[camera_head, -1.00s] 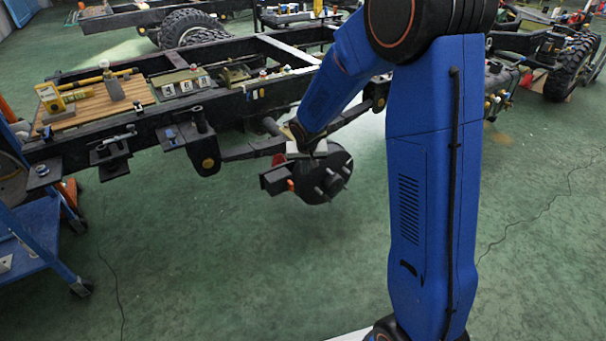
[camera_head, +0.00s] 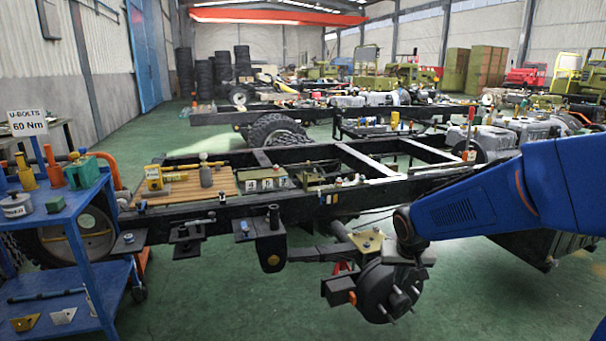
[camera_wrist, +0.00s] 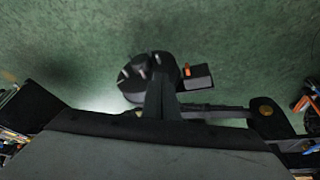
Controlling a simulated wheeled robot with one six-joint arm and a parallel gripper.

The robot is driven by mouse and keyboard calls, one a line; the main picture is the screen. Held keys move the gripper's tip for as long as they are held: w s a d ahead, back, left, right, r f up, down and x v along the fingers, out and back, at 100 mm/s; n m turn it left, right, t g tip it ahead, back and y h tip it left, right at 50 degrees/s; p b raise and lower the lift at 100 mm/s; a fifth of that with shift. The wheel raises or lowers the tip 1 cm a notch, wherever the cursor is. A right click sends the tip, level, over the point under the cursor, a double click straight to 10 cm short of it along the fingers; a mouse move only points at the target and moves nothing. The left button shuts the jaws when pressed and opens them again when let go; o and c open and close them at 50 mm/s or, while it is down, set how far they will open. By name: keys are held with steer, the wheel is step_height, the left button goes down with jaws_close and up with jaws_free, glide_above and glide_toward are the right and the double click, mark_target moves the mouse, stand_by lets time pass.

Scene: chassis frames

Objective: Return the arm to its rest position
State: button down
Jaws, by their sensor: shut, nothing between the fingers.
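My blue arm (camera_head: 500,200) reaches in from the right edge of the head view. Its dark wrist end is over the wheel hub (camera_head: 385,290) at the end of the truck frame's axle. My gripper (camera_wrist: 160,84) shows in the wrist view as a narrow dark shape below the hub (camera_wrist: 148,72). Its fingers are together, with nothing seen between them. The hub's studs face outward, and I cannot tell how far the fingertips are from it. In the head view the fingers are mostly hidden against the dark hub.
The black truck frame (camera_head: 330,200) runs across the middle, with a wooden board (camera_head: 195,188) and small parts on it. A blue tool cart (camera_head: 60,240) with a "U-BOLTS 60 Nm" sign (camera_head: 28,123) stands at left. Green floor (camera_head: 240,310) in front is clear.

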steer(key=s+d+r+n, duration=0.1)
steer(key=s+r, duration=0.3)
steer(key=s, duration=1)
steer(key=s+r+y, duration=0.1)
steer(key=s+r, duration=0.3)
steer(key=s, duration=1.1)
steer(key=shift+s+d+n, duration=0.15)
steer(key=shift+d+n, duration=0.2)
steer(key=shift+n, duration=0.05)
